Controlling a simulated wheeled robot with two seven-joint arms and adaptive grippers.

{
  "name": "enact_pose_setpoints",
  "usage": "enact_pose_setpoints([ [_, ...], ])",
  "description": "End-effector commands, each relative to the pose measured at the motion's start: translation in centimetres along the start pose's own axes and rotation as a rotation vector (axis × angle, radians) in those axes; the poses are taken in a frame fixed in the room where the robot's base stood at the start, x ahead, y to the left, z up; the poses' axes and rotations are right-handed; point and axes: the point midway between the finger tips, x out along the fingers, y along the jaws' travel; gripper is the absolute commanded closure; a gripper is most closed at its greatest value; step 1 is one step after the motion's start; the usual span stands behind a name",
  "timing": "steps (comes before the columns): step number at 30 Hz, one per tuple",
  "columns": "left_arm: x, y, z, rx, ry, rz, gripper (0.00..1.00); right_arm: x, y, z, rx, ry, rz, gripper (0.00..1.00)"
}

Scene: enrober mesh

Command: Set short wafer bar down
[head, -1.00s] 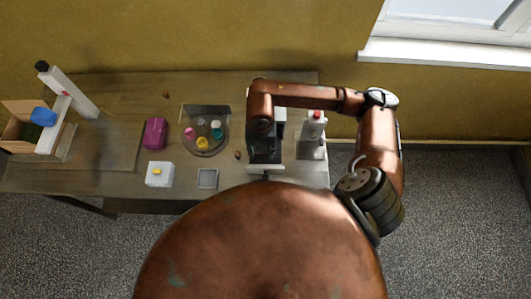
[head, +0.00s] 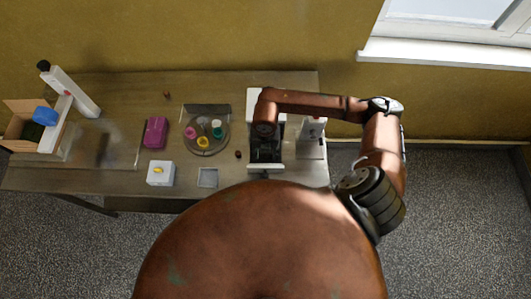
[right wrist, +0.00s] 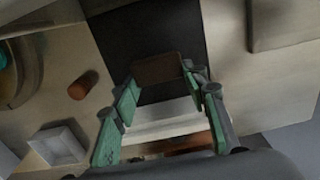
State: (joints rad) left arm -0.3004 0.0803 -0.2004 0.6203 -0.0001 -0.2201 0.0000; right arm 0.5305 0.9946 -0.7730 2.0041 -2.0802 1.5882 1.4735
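My right gripper (head: 266,160) is over the dark bed of a white machine (head: 254,98) at the right of the table in the head view. In the right wrist view its green-padded fingers (right wrist: 160,78) stand wide apart, open. A short brown bar (right wrist: 158,68), apparently the wafer bar, shows between and just beyond the fingertips, against the dark bed (right wrist: 150,38). A small gap seems to show at its right end; whether it touches the left finger or lies flat is unclear. In the head view my arm hides the bar. My left gripper is not in view.
A round tray (head: 205,147) of coloured pieces and a small brown piece (head: 238,155) lie left of the machine. A white dispenser (head: 311,130) stands close on the right.

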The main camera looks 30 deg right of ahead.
Motion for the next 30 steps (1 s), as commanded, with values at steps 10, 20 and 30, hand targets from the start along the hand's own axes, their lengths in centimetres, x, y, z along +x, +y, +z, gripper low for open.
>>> enact_pose_setpoints([
  [10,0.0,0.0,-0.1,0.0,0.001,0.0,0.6,0.0,0.0,0.0,0.0,0.0,0.0,0.42],
  [20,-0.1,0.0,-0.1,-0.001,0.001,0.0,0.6,-1.1,0.1,0.1,0.001,-0.003,0.002,0.42],
  [30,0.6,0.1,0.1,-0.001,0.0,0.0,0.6,-7.9,0.0,0.1,-0.001,-0.004,0.002,0.42],
])
